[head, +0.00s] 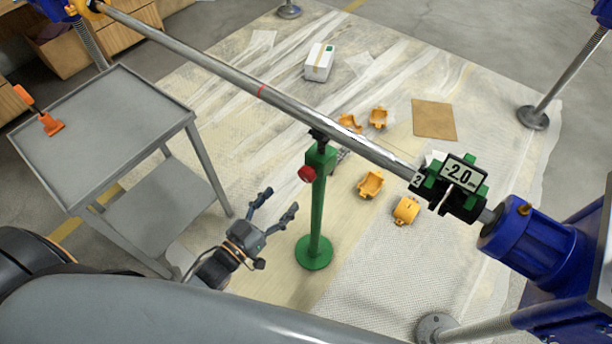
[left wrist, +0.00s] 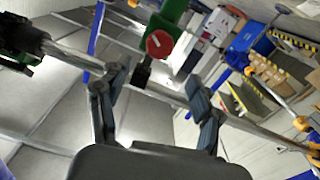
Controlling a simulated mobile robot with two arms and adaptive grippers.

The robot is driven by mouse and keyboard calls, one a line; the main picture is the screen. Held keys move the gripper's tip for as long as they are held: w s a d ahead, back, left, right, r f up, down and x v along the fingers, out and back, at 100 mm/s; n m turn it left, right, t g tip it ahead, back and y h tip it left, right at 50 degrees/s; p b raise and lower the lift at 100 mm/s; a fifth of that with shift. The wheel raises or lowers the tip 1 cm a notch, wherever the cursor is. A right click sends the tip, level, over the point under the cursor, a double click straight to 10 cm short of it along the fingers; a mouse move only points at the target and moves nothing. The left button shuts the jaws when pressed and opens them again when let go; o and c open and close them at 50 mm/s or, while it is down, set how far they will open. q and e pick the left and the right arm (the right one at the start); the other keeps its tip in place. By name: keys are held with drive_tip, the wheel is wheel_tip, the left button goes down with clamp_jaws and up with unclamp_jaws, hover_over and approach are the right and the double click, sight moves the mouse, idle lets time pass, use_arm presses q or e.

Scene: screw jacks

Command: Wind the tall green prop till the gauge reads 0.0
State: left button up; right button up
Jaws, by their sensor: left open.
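The tall green prop (head: 317,210) stands upright on its round base under the long steel shaft, its black head at the shaft. A red knob (head: 306,174) sits on its upper left side; the knob also shows in the left wrist view (left wrist: 159,44), beyond my fingers. The gauge (head: 459,173) is clamped on the shaft at the right and reads -2.0. My left gripper (head: 279,204) is open and empty, left of the prop and lower than the knob in the picture, apart from both. Its two spread fingers also show in the left wrist view (left wrist: 157,105). My right gripper is not in view.
A grey cart (head: 109,118) with an orange tool (head: 46,120) stands at the left. The shaft (head: 220,69) crosses above the floor to a blue motor (head: 533,238). Several yellow parts (head: 406,210), a white box (head: 319,62) and a brown board (head: 434,120) lie on the sheeting.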

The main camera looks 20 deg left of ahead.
sight(304, 177)
use_arm(q)
drive_tip(key=b+x, duration=0.2)
drive_tip(key=x, duration=0.7)
drive_tip(key=shift+w+d+f+b, duration=0.2)
drive_tip(key=shift+w+b, duration=0.1)
drive_tip(key=shift+b, duration=0.1)
drive_tip(key=shift+w+d, duration=0.2)
drive_tip(key=shift+w, duration=0.2)
drive_tip(key=shift+r, duration=0.1)
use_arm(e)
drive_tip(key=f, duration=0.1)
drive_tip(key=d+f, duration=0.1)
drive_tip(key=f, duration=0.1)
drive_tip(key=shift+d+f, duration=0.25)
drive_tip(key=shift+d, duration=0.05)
use_arm(q)
drive_tip(key=c, duration=1)
drive_tip(key=shift+c, duration=0.8)
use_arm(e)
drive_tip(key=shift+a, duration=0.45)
use_arm(q)
drive_tip(key=shift+m, duration=0.4)
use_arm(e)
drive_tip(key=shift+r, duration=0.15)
